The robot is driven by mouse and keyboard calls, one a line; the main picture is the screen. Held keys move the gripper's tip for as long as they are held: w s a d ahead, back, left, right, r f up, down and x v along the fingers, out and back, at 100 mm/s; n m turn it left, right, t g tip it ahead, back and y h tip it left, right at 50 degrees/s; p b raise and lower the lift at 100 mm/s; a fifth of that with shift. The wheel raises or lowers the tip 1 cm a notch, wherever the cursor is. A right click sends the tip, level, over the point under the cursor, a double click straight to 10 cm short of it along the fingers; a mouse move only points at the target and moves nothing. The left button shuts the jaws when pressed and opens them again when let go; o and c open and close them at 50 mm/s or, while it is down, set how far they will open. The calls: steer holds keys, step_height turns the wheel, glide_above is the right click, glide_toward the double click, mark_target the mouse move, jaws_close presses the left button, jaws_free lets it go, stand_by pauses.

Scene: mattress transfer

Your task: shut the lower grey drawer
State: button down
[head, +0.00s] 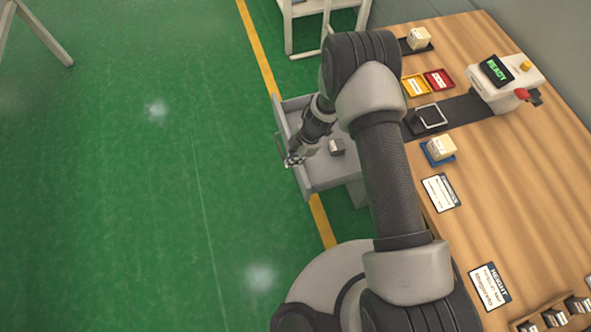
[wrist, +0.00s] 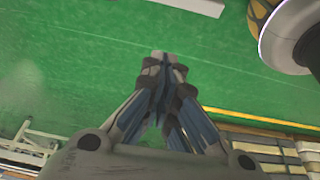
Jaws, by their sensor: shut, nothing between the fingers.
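A grey drawer (head: 340,178) stands pulled out from under the left side of the wooden table in the head view. A small dark box with a pale label (head: 336,147) lies inside it. Whether this is the lower drawer cannot be told from here. My gripper (head: 291,161) is at the drawer's front panel (head: 282,122), on the left, and hides part of it. Whether it touches the panel is unclear. In the wrist view my gripper (wrist: 162,62) has its fingers together with nothing between them, above green floor.
The wooden table (head: 535,160) holds a scale-like device with a green display (head: 497,70), red (head: 438,79) and yellow (head: 415,86) trays, and label cards. A pale stand (head: 305,30) is behind the drawer.

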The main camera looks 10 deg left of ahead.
steer(key=s+b+x, duration=0.1)
steer(key=b+x, duration=0.3)
steer(key=x, duration=0.7)
steer(key=w+d, duration=0.1)
steer(key=d, duration=0.1)
steer(key=w+d, duration=0.1)
steer(key=d, duration=0.1)
steer(key=shift+w+r+b, duration=0.2)
steer(key=shift+b, duration=0.2)
